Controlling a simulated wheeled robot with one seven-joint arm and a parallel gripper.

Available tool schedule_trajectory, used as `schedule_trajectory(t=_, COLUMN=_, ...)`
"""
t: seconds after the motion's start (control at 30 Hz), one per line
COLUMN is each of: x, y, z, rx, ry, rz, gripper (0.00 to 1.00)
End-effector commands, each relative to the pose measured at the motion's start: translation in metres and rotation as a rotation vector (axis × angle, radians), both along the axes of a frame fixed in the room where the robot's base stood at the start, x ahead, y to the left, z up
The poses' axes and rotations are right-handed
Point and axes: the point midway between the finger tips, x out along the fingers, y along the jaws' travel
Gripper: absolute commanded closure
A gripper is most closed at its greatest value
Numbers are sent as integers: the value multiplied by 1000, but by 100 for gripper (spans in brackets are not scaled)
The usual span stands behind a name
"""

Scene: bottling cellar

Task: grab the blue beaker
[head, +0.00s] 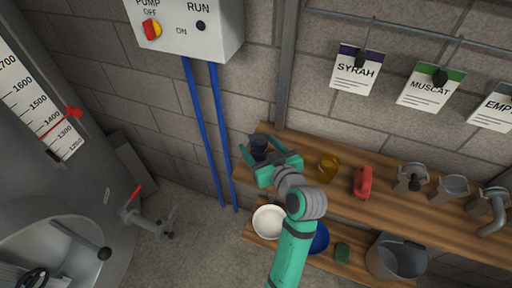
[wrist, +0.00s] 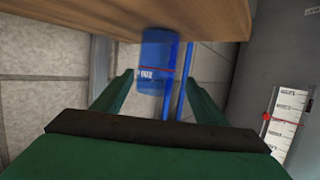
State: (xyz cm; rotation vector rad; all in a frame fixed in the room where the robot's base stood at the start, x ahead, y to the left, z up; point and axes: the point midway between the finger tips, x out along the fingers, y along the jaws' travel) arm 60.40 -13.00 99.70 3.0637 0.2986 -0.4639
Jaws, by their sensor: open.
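The blue beaker (head: 258,142) stands at the left end of the upper wooden shelf in the head view, dark and partly covered by my gripper (head: 262,149). In the wrist view, which is upside down, the beaker (wrist: 154,62) is translucent blue with a red line and white marking, its base against the shelf. My gripper (wrist: 158,80) is open, with a finger on each side of the beaker in the picture. The beaker shows at or just beyond the fingertips. No contact is visible, and how deep it sits between the fingers is unclear.
On the upper shelf (head: 335,191), right of my gripper, stand a yellow vessel (head: 328,168), a red object (head: 362,182) and several grey metal pieces. Below are a white bowl (head: 269,222) and a grey bucket (head: 395,258). Blue pipes (head: 209,140) run down the wall left of the shelf.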

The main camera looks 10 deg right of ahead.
Motion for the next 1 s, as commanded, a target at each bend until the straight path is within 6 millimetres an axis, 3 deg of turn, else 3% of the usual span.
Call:
schedule_trajectory(t=0.17, x=9, y=-5, z=-4, rx=-1, ry=0, rz=-13, gripper=34)
schedule_trajectory(t=0.6, x=56, y=13, z=-21, rx=0, ry=-1, rz=1, gripper=34)
schedule_trajectory(t=0.87, x=58, y=12, z=-22, rx=0, ry=0, rz=-1, gripper=34)
schedule_trajectory(t=1.0, x=57, y=12, z=-22, rx=0, ry=0, rz=-1, gripper=65)
